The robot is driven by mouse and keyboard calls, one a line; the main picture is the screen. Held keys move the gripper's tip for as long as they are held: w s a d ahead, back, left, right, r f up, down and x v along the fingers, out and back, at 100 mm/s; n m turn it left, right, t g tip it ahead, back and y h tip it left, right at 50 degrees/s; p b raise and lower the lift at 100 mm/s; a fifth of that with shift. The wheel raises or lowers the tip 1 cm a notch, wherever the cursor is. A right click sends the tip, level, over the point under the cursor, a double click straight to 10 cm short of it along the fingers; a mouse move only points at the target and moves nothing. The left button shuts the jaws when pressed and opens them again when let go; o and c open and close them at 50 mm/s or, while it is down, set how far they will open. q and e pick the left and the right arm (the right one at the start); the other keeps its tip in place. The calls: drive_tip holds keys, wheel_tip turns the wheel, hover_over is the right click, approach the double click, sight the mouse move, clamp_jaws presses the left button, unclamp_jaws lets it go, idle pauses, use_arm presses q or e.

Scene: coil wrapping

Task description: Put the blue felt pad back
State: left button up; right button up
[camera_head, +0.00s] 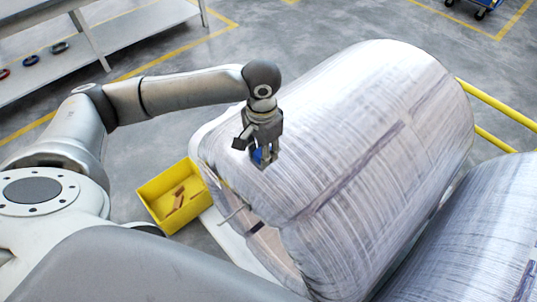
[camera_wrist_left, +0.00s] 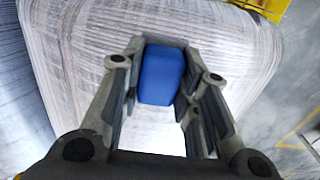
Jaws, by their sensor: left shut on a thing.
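The blue felt pad (camera_wrist_left: 161,76) is a small blue block between the fingers of my left gripper (camera_wrist_left: 160,88) in the left wrist view. The gripper is shut on it. In the head view the pad (camera_head: 258,154) shows as a small blue patch, mostly covered by my left gripper (camera_head: 257,156). The gripper points down at the left end of a large wrapped coil (camera_head: 360,130). I cannot tell whether the pad touches the wrap. My right gripper is not in view.
A yellow bin (camera_head: 160,183) with brown pieces in it stands left of the coil. A second wrapped coil (camera_head: 470,240) lies at the lower right. A grey shelf (camera_head: 130,32) with several rings is at the upper left. Yellow rails (camera_head: 495,105) stand at the right.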

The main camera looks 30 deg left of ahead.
use_arm(q)
drive_tip(key=w+f, duration=0.2)
drive_tip(key=shift+w+f, duration=0.15)
drive_tip(key=shift+f, duration=0.2)
wheel_tip(320, 180, down, 2)
drive_tip(key=shift+f+p, duration=0.1)
drive_tip(key=shift+p, duration=0.75)
drive_tip(key=shift+f, duration=0.55)
drive_tip(key=o, duration=0.9)
drive_tip(key=shift+f, duration=0.1)
drive_tip(key=shift+w+d+r, duration=0.1)
drive_tip(key=shift+r, duration=0.45)
wheel_tip(320, 180, up, 11)
drive_tip(key=shift+r+b, duration=0.15)
drive_tip(key=shift+b, duration=1.1)
